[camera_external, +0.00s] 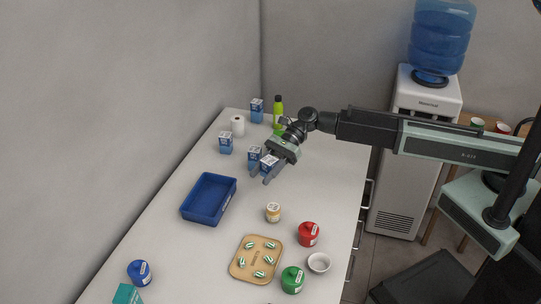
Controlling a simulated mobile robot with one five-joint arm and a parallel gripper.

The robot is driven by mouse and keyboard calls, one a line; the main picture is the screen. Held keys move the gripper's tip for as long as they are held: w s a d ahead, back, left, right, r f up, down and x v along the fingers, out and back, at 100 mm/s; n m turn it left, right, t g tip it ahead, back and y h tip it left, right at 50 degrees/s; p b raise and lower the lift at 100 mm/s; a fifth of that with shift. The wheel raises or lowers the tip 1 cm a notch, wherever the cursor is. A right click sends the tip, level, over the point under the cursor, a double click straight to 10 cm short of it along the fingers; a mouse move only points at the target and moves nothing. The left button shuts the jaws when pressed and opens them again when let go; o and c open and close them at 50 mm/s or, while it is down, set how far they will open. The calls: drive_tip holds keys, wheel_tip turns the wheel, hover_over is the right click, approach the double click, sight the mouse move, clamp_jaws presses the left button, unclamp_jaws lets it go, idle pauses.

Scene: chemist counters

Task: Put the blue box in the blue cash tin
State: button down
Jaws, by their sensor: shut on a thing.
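The blue cash tin (188,211) is an open, empty rectangular tray on the white counter, left of the middle. My gripper (264,173) is shut on a small blue box (268,163) with a white top, above and to the right of the tin in the picture. I cannot tell whether the held box touches the counter. A similar blue box (254,155) is just left of it, close to one finger. Two more blue boxes stand farther back, one at the left (225,144) and one near the wall (257,111).
A white roll (237,126) and a green bottle (278,112) stand at the back. An orange-labelled jar (273,212), red tub (309,234), green tub (292,279), white bowl (319,262) and tan tray (239,270) are nearer. Counter between gripper and tin looks clear.

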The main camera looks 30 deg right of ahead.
drive_tip(key=shift+s+a+r, duration=0.15)
drive_tip(key=shift+s, duration=0.25)
drive_tip(key=shift+s+a+r, duration=0.1)
drive_tip(key=shift+s+a, duration=0.05)
drive_tip(key=shift+s, duration=0.2)
drive_tip(key=b, duration=0.6)
hover_over(216, 203)
drive_tip(key=shift+s+f, duration=0.1)
drive_tip(key=shift+f, duration=3)
drive_tip(key=shift+f, duration=0.1)
drive_tip(key=c, duration=0.9)
unclamp_jaws()
drive_tip(key=shift+r, duration=0.2)
